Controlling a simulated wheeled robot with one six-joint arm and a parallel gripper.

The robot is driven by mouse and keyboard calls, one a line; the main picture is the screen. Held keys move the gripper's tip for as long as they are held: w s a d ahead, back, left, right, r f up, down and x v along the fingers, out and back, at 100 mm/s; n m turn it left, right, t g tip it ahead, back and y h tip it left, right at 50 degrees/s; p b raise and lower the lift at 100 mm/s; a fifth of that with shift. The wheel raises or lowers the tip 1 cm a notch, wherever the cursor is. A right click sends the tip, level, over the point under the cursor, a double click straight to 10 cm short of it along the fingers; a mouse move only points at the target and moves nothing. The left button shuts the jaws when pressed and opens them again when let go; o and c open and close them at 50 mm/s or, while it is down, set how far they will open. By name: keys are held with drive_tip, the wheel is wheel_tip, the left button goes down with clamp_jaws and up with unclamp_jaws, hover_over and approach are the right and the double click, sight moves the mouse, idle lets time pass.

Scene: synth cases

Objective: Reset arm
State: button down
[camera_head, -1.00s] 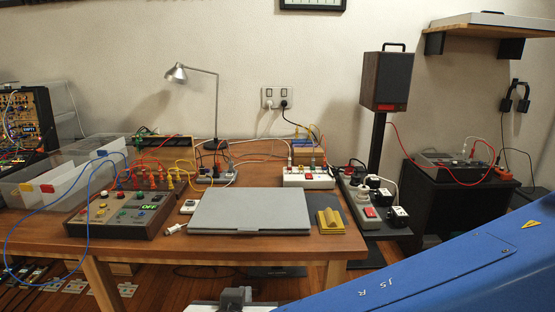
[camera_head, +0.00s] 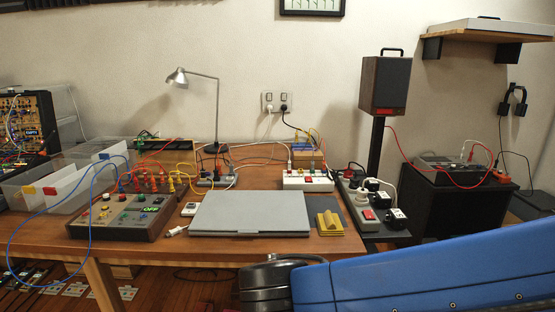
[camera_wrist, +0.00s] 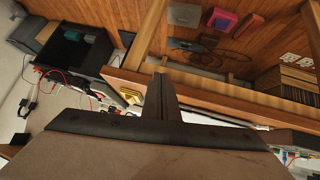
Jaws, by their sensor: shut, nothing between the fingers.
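My blue arm (camera_head: 430,272) reaches in from the lower right of the head view, in front of the desk's front edge. Its dark joint (camera_head: 266,283) is at the bottom middle, and my gripper is not seen in that view. In the wrist view my gripper (camera_wrist: 161,80) shows as dark fingers closed together with nothing between them. Behind it are the desk's wooden edge and the floor, seen tilted. The gripper looks apart from the desk, though the exact gap cannot be told.
The wooden desk (camera_head: 215,244) carries a closed grey laptop (camera_head: 250,211), a switch box (camera_head: 122,215), a yellow block (camera_head: 329,222) and a lamp (camera_head: 178,77). A blue cable (camera_head: 48,288) hangs over its left front. A speaker (camera_head: 386,82) on a stand is at the right.

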drive_tip(key=s+d+f+g+y, duration=0.1)
drive_tip(key=s+d+g, duration=0.1)
drive_tip(key=d, duration=1)
drive_tip(key=s+d+f+g+y, duration=0.1)
drive_tip(key=s+d, duration=0.3)
drive_tip(key=d, duration=0.8)
drive_tip(key=shift+d+f+g, duration=0.25)
drive_tip(key=shift+f+g, duration=0.15)
drive_tip(key=shift+f, duration=0.1)
